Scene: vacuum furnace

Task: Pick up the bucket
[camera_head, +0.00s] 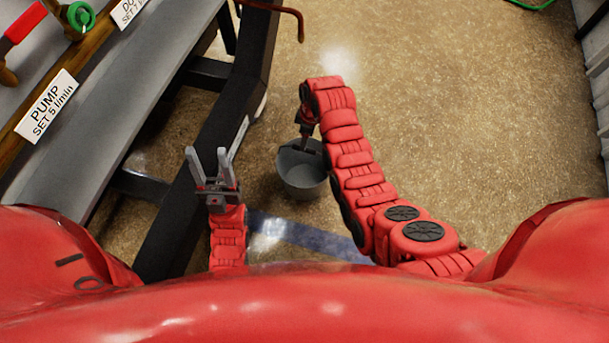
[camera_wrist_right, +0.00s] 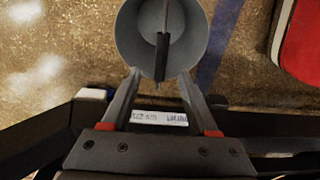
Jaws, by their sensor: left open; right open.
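A grey bucket (camera_head: 303,178) stands on the floor right of the left gripper. It also shows in the right wrist view (camera_wrist_right: 128,37), seen from above, with a thin handle and dark grip (camera_wrist_right: 163,55) across its opening. My right gripper (camera_wrist_right: 160,74) is open over the bucket's near rim. The lower end of the dark grip appears between its fingertips; I cannot tell whether they touch it. In the head view, my right arm partly hides that gripper. My left gripper (camera_head: 207,160) is open and empty, pointing up, left of the bucket.
A bench with a sign reading PUMP (camera_head: 47,106), a red-handled valve (camera_head: 25,22) and a green knob (camera_head: 82,15) stands at the left. Its dark frame (camera_head: 205,160) runs close to the left gripper. Open floor (camera_head: 450,110) lies to the right.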

